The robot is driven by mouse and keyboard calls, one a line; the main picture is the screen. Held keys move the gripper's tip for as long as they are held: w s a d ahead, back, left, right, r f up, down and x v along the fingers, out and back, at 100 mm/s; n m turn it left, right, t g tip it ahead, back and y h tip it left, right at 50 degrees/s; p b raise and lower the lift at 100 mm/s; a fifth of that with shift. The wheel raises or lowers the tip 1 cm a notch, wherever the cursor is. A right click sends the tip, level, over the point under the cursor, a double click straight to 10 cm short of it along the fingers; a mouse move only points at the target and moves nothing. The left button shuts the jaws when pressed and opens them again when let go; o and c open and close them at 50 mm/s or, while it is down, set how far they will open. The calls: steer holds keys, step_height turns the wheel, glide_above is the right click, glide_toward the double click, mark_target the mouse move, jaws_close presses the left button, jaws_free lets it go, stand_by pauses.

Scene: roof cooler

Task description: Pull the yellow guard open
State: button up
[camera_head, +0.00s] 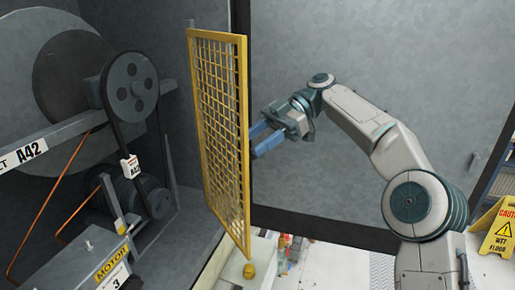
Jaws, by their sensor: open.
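The yellow guard (222,125) is a framed mesh panel standing upright in the middle of the head view. It is swung out from the machine, and the belt and pulleys on the left are exposed. My gripper (259,142) is just right of the guard's right edge, with its blue fingers pointing left toward it. The fingers are open, and their tips are partly hidden at the guard's frame. I cannot tell whether they touch it.
A black belt runs over a large pulley (132,87) at left. A motor (90,262) sits at lower left. A yellow wet-floor sign (498,230) stands at far right. A small yellow object (249,270) and several small items lie below the guard. A grey wall (400,50) is behind my arm.

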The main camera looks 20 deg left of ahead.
steer(key=w+d+r+p, duration=0.2)
steer(key=d+r+p, duration=0.1)
steer(key=d+r, duration=0.5)
steer(key=shift+d+r+p, duration=0.35)
steer(key=shift+d, duration=1.4)
